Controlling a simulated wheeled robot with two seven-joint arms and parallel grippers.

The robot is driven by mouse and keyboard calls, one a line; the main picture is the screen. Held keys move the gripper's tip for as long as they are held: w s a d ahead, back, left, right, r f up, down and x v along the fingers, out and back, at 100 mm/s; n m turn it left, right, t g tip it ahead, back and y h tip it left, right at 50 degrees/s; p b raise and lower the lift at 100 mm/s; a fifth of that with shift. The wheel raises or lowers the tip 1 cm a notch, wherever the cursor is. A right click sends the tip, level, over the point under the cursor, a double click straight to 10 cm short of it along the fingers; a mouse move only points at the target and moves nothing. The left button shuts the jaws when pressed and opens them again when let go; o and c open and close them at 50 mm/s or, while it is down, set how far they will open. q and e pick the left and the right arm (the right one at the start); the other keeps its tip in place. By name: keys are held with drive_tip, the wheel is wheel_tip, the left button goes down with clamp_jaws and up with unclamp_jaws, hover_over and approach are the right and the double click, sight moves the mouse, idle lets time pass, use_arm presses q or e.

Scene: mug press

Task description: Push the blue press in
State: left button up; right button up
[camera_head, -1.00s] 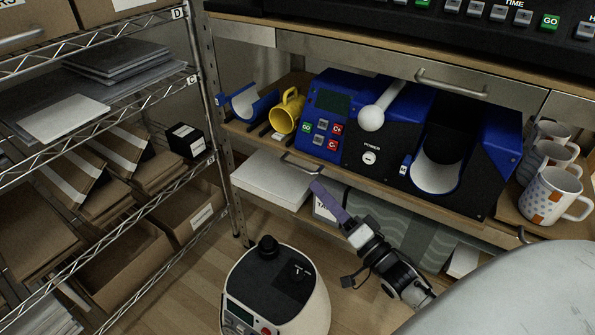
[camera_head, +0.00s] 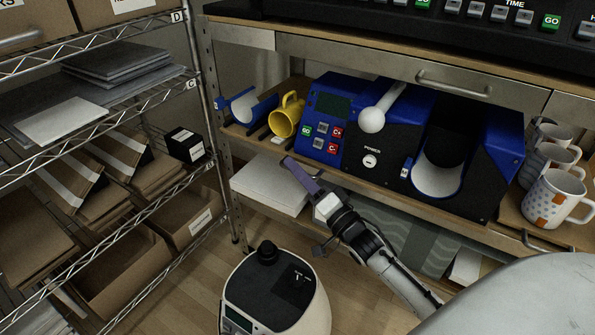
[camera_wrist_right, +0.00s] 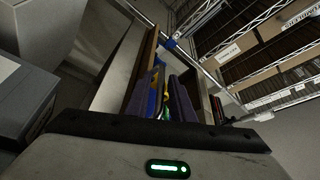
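The blue press (camera_head: 497,130) stands on the workbench shelf, with blue side panels, a black front and a white-lined curved cradle (camera_head: 437,182). A lever with a white ball knob (camera_head: 371,120) and a control panel (camera_head: 321,128) with GO and C buttons are to its left. My right gripper (camera_head: 289,163) has purple fingers and is in front of and below the control panel, apart from the press. In the right wrist view its fingers (camera_wrist_right: 160,98) are spread with a gap and nothing held between them. My left gripper is not in view.
A yellow mug (camera_head: 287,114) and a separate blue curved piece (camera_head: 248,106) sit left of the panel. White patterned mugs (camera_head: 553,198) stand at the right. The shelf edge and a lower shelf with white paper (camera_head: 268,184) are near my gripper. A wire rack (camera_head: 190,90) stands left.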

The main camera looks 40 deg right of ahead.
clamp_jaws()
idle(1.2)
